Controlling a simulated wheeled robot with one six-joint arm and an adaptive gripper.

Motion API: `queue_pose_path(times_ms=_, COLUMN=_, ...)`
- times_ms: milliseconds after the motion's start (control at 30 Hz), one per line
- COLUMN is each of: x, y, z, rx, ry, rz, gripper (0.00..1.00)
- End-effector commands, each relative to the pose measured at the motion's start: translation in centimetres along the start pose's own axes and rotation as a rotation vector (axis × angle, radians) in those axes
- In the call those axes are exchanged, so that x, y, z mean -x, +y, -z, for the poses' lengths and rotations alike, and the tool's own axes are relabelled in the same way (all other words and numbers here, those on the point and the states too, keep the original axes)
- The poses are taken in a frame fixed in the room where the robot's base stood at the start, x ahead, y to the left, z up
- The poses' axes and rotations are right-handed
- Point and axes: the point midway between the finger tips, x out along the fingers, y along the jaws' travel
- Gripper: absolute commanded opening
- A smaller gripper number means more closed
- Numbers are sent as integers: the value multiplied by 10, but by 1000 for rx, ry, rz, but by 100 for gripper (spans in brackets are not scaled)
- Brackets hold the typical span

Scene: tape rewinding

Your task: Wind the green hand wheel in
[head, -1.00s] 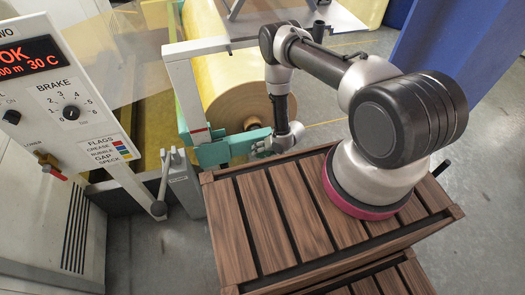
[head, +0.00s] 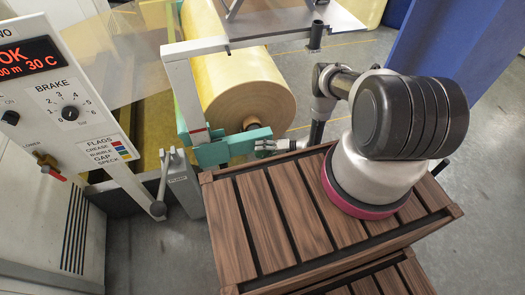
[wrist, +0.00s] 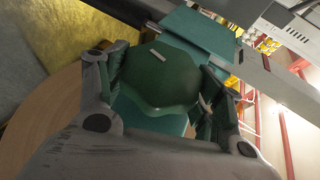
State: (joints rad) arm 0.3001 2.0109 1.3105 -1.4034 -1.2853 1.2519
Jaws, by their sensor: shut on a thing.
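The green hand wheel (wrist: 165,88) is dark green with a rounded, lobed edge and a small pale mark on its face. It fills the middle of the wrist view. My gripper (wrist: 160,76) has one finger on each side of the wheel and is shut on it. In the head view my gripper (head: 268,145) is at the right end of the teal bracket (head: 226,149), beside the roll. The wheel itself is hard to make out in the head view.
A yellow film roll (head: 240,95) lies behind the bracket. A wooden slatted crate (head: 285,215) stands below my arm. A control panel (head: 65,95) with a brake dial is at left, with a lever (head: 161,185) near it. A blue panel (head: 440,50) is at right.

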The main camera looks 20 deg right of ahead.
Motion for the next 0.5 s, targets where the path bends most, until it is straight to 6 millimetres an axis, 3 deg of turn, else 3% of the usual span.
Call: queue_pose_path(times_ms=500, x=0, y=1, z=1, rx=-19, ry=2, rz=46, gripper=43)
